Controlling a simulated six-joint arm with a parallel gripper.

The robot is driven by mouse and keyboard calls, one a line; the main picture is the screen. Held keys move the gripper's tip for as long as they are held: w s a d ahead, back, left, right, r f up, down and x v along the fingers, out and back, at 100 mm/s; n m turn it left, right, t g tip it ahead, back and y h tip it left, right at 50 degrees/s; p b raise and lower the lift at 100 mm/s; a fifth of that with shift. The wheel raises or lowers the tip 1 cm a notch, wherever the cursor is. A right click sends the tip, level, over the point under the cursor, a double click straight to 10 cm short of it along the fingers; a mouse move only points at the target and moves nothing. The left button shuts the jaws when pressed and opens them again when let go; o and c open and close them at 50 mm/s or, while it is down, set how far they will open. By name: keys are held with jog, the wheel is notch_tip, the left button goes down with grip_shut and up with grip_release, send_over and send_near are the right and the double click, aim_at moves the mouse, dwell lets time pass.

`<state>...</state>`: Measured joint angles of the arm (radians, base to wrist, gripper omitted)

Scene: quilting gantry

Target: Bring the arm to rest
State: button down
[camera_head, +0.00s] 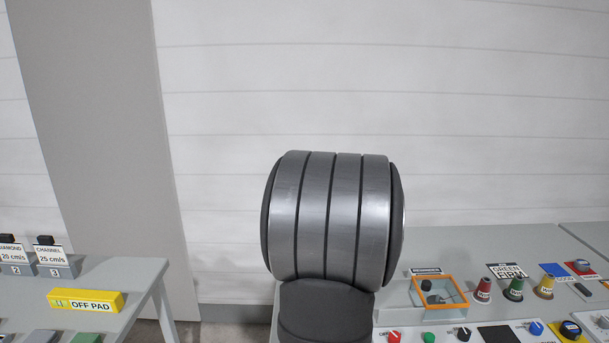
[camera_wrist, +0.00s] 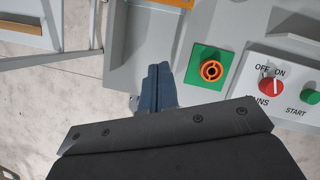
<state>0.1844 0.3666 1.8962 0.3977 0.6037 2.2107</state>
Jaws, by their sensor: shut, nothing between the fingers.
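My gripper (camera_wrist: 158,72) shows in the wrist view as two dark blue-grey fingers pressed together, with nothing between them. It points over the grey tabletop (camera_wrist: 128,78), near its edge. The fingers lie just left of a green square plate with an orange ring (camera_wrist: 210,71). I cannot tell its exact height above the table. In the head view the fingers are not visible; a large grey banded part of my arm stands in the middle and hides part of the right table.
A white panel with a red OFF/ON knob (camera_wrist: 270,87) and a green START button (camera_wrist: 312,97) lies right of the fingers. A gap separates the two tables.

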jog(key=shift+n, duration=0.7)
jog(key=shift+w+v, duration=0.1)
jog(key=shift+v, duration=1.2)
jog(key=shift+w+v, duration=0.15)
jog(key=shift+v, duration=1.15)
jog(key=shift+a+r, duration=0.1)
jog(key=shift+a, duration=0.1)
jog(key=c, duration=2.2)
grip_release()
